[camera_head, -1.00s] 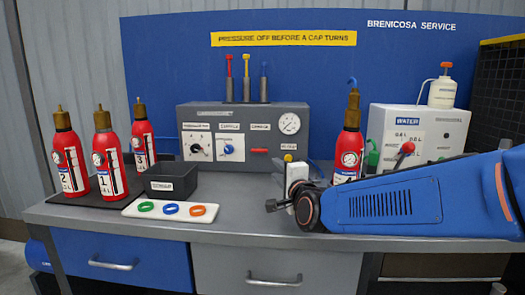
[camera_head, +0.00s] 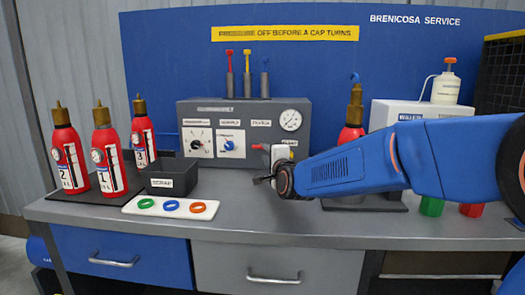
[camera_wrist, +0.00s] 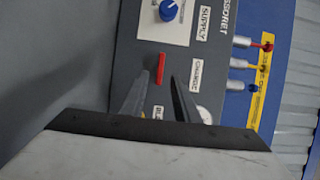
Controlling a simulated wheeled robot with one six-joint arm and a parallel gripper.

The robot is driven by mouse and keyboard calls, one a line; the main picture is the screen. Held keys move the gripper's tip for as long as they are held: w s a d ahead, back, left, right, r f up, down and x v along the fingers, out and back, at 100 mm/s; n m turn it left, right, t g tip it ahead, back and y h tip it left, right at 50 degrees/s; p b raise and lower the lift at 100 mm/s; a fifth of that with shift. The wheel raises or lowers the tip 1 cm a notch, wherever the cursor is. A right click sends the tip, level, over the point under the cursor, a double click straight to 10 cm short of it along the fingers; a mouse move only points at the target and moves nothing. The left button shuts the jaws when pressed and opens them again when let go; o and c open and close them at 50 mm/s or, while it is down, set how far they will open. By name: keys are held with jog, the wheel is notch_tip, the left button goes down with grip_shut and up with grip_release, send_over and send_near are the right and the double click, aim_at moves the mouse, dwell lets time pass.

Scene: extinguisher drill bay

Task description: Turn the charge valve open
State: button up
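The charge valve is a red lever (camera_head: 261,147) on the front of the grey panel (camera_head: 190,112). It lies level in the head view. In the wrist view the red lever (camera_wrist: 161,66) appears between my two finger tips, beside a label that seems to read CHARGE. My gripper (camera_wrist: 158,77) is open with nothing held. In the head view my gripper (camera_head: 260,180) is in front of and below the lever, over the bench. Whether the fingers reach around the lever cannot be told.
A blue supply knob (camera_head: 229,145) and a gauge (camera_head: 291,120) flank the lever. A black scrap bin (camera_head: 170,178) and a white ring tray (camera_head: 135,206) lie left. Red extinguishers (camera_head: 105,160) stand further left. Another extinguisher (camera_head: 350,134) is partly hidden behind my arm.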

aim_at(261, 148)
jog(key=shift+x, duration=2.65)
grip_shut()
